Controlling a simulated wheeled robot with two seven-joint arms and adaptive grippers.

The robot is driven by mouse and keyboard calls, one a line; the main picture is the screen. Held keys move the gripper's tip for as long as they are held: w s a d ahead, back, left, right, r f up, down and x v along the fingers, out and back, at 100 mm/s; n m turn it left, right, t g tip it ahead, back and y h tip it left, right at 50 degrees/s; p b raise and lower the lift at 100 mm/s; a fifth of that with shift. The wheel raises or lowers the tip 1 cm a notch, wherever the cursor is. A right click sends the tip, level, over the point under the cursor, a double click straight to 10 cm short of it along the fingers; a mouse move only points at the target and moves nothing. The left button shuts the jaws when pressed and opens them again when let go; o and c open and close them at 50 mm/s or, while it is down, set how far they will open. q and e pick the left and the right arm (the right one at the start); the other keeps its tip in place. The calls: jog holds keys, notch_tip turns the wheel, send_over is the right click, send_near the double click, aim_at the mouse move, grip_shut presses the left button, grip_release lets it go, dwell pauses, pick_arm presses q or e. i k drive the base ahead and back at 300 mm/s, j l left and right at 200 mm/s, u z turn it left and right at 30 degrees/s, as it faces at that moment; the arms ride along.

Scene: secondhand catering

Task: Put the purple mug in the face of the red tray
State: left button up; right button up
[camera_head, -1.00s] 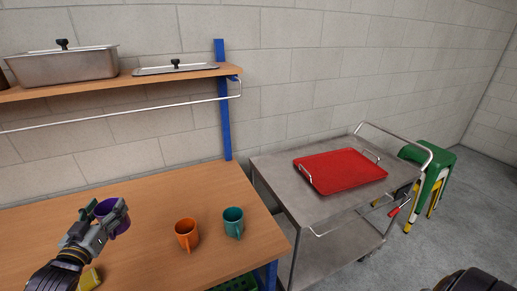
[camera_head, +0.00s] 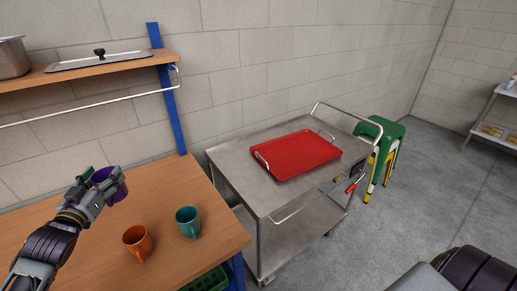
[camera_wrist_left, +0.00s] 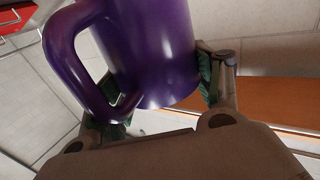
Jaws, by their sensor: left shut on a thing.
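The purple mug (camera_head: 112,188) is held above the wooden table at the left in the head view. My left gripper (camera_head: 106,186) is shut on it. In the left wrist view the purple mug (camera_wrist_left: 150,50) sits between the two fingers, with its handle to the left. The red tray (camera_head: 298,154) lies on the top of a steel cart (camera_head: 240,170), to the right of the gripper, and looks empty. It has a metal handle at each end. My right gripper is out of view; only a dark part of my body shows at the lower right.
A blue post (camera_head: 166,95) and a shelf with a lid (camera_head: 98,60) rise behind. Green stools (camera_head: 384,130) stand right of the cart.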

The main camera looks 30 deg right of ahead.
aim_at(296, 154)
jog(key=i+l+z, duration=0.15)
jog(key=l+z, duration=0.35)
jog(key=i+l+z, duration=0.2)
jog(key=z, duration=0.25)
jog(key=i+l+z, duration=0.3)
jog(key=z, duration=0.2)
